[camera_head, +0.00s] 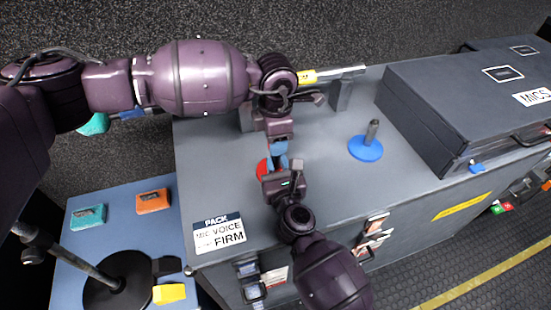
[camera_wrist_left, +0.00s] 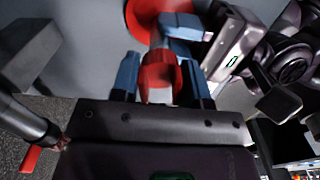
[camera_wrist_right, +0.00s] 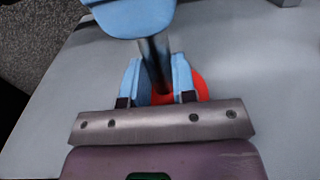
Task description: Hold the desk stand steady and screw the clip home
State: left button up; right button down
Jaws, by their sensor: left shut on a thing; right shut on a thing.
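The red desk stand (camera_head: 262,169) stands on the grey worktop, partly hidden by my grippers. Its round red base shows in the left wrist view (camera_wrist_left: 143,14) and right wrist view (camera_wrist_right: 203,86). My right gripper (camera_wrist_right: 157,80) is shut on its dark post (camera_wrist_right: 153,58), low down near the base. My left gripper (camera_wrist_left: 161,82) is shut on the red clip (camera_wrist_left: 160,75), above the right gripper, at the top of the post. The clip looks in line with the post; I cannot tell how far its thread is seated. The left fingers (camera_head: 279,150) hide the clip in the head view.
A blue stand (camera_head: 366,149) with a bare post stands to the right. A yellow-banded microphone (camera_head: 330,75) lies at the back on grey supports. A black MICS case (camera_head: 450,100) fills the right. A PACK card (camera_head: 219,233) lies front left. A lower blue table (camera_head: 125,210) holds small coloured boxes.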

pick_arm(q)
jog(key=o, duration=1.1)
notch_tip(320, 180, up, 12)
pick_arm(e)
jog(key=c, duration=0.8)
grip_release()
jog(key=shift+c, duration=0.2)
